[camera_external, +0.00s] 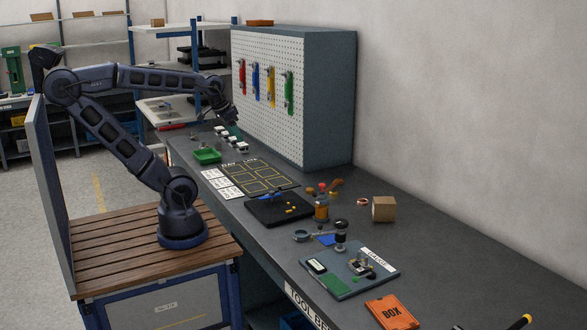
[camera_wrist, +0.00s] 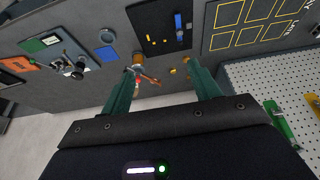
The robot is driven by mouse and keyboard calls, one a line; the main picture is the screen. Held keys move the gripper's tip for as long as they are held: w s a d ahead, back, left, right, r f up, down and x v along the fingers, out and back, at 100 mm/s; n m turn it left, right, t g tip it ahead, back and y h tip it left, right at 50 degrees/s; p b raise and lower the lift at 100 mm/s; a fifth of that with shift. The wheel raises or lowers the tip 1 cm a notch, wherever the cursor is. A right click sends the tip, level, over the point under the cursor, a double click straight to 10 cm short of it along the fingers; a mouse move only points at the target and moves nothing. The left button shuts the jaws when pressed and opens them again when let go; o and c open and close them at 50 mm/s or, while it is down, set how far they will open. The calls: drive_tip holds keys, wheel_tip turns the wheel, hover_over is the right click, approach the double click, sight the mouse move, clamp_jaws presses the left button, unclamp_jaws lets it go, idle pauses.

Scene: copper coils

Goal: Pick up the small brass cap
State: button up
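In the external view, small red, orange and yellow items (camera_external: 322,188) lie on the bench behind an amber jar (camera_external: 321,212). At this size I cannot tell which one is the small brass cap. My gripper (camera_wrist: 163,76) is open, its two green fingers wide apart with nothing between them. In the external view my gripper (camera_external: 233,128) hangs in front of the pegboard, above the bench's far end and well away from those items.
The black tray (camera_external: 265,215) holds a blue item and yellow pieces. A yellow-lined mat (camera_external: 250,168), green tray (camera_external: 207,156), gauge board (camera_external: 345,285), cardboard box (camera_external: 384,209) and orange box (camera_external: 391,313) occupy the bench. The pegboard (camera_external: 270,125) stands at the back. The right rear bench is clear.

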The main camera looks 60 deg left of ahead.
drive_tip(key=n+g+h, duration=0.5)
drive_tip(key=n, duration=1.3)
hover_over(310, 189)
drive_tip(key=a, duration=0.3)
drive_tip(key=f, duration=3)
drive_tip(key=shift+w+a+f, duration=0.1)
drive_tip(key=shift+w+a, duration=0.05)
drive_tip(key=shift+a, duration=0.05)
drive_tip(key=shift+x, duration=2.7)
drive_tip(key=shift+d, duration=0.1)
drive_tip(key=c, duration=1.1)
